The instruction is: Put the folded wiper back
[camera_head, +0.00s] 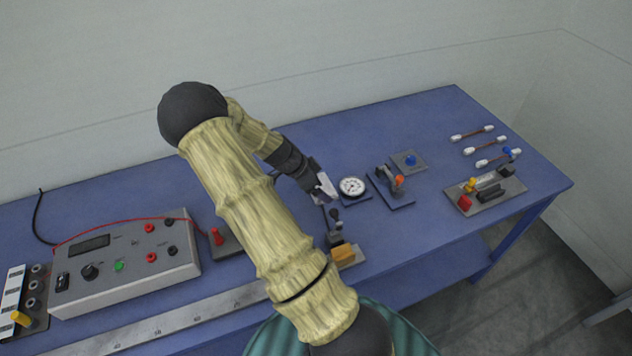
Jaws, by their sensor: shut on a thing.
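My gripper (323,190) is above the middle of the blue bench, just left of the round dial gauge. It is shut on a small pale piece (327,186), which looks like the folded wiper. The piece is small in view and partly hidden by the jaws. I cannot tell whether it touches anything below. My arm crosses the picture and hides part of the bench.
A dial gauge (352,187) stands close right of my gripper. A black-handled clamp (335,228) and an orange block (343,252) are nearer the front edge. An orange-tipped fixture (397,183) stands further right. A grey meter box (125,262) and steel ruler (170,322) lie left.

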